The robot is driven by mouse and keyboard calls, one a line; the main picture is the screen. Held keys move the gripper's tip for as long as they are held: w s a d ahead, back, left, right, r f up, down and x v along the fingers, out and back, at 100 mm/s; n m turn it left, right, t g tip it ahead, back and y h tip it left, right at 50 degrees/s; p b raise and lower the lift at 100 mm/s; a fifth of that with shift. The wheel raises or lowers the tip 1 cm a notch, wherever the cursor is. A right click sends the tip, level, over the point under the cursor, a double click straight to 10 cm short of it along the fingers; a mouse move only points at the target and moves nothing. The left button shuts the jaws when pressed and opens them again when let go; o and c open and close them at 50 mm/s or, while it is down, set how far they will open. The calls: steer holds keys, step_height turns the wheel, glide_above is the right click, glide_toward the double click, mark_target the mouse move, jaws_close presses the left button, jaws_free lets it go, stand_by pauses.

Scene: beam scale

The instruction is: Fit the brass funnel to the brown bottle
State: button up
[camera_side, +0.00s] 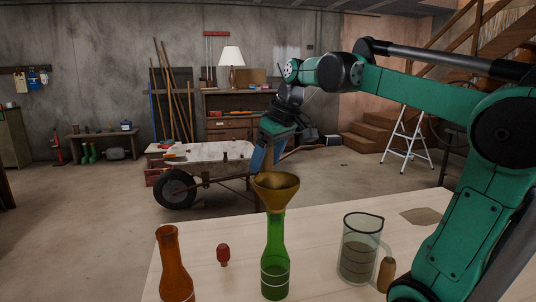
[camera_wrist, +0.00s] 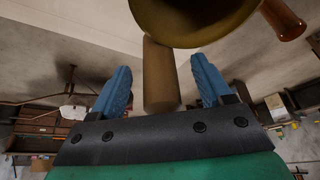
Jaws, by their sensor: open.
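The brass funnel (camera_side: 276,192) sits upright at the mouth of the green bottle (camera_side: 274,255) in the side view. Its spout is hidden, apparently inside the neck. The brown bottle (camera_side: 174,265) stands to the left on the table; nothing is seen in its mouth. My gripper (camera_side: 262,165) is just behind the funnel, partly hidden by it. In the wrist view, my gripper (camera_wrist: 163,88) is open, with its blue fingers on either side of the funnel's handle (camera_wrist: 161,75) and gaps between. The funnel's bowl (camera_wrist: 190,18) is beyond the fingertips, and the brown bottle (camera_wrist: 284,18) is at upper right.
A small red object (camera_side: 223,254) stands between the two bottles. A glass beaker (camera_side: 358,250) is to the right, with a brown cylindrical piece (camera_side: 386,274) beside it. A flat tan patch (camera_side: 421,215) lies farther back on the pale wooden table (camera_side: 320,222).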

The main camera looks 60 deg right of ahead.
steer(key=shift+x, duration=0.75)
jaws_close()
step_height(320, 180, up, 9)
steer(key=shift+r, duration=0.15)
steer(key=w+a+m, duration=0.1)
steer(key=w+a, duration=1)
steer(key=a, duration=0.3)
steer(key=shift+a+m+h, duration=0.3)
